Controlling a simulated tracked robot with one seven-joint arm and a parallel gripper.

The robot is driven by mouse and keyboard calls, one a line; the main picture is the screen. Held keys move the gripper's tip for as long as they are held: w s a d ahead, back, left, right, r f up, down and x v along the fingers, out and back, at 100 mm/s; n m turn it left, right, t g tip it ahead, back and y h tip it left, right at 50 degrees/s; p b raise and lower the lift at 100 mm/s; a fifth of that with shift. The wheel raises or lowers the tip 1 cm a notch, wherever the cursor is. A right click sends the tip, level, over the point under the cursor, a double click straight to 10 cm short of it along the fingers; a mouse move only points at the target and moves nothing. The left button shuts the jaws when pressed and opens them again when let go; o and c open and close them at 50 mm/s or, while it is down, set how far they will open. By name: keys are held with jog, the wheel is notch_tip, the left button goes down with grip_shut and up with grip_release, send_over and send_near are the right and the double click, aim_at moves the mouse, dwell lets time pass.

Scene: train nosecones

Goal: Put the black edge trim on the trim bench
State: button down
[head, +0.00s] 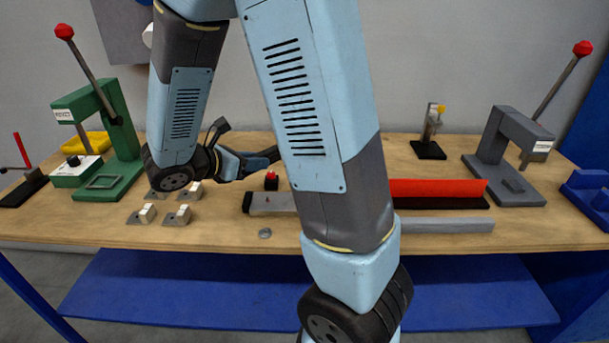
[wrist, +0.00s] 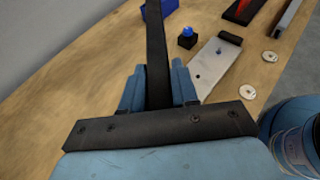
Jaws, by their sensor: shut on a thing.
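The black edge trim (wrist: 156,48) is a long dark strip between the two blue fingers of my gripper (wrist: 158,88) in the wrist view. My gripper is shut on it, and its far end runs out of the top of that picture. In the head view my gripper (head: 262,160) is over the wooden bench (head: 225,228), left of my large arm link. The trim is hard to make out there, as my arm hides much of the middle. I cannot tell whether the trim touches the bench.
A grey bar fixture (head: 272,202) lies below my gripper, beside a red-topped button block (head: 271,181). A red strip (head: 435,187) lies on the right. A green press (head: 112,140) and grey press (head: 505,150) flank the bench. A blue-knobbed block (wrist: 187,38) stands near the trim.

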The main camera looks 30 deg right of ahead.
jog(key=shift+s, duration=0.25)
jog(key=w+d+f, duration=0.2)
jog(key=w+f, duration=0.2)
jog(key=w, duration=0.4)
send_over(249, 183)
notch_tip(249, 183, down, 5)
jog(key=shift+s+f, duration=0.15)
jog(key=shift+w+d+f, duration=0.1)
jog(key=shift+w+f, duration=0.15)
jog(key=shift+f, duration=1.6)
jog(key=c, duration=0.9)
grip_release()
jog(key=shift+o, duration=0.2)
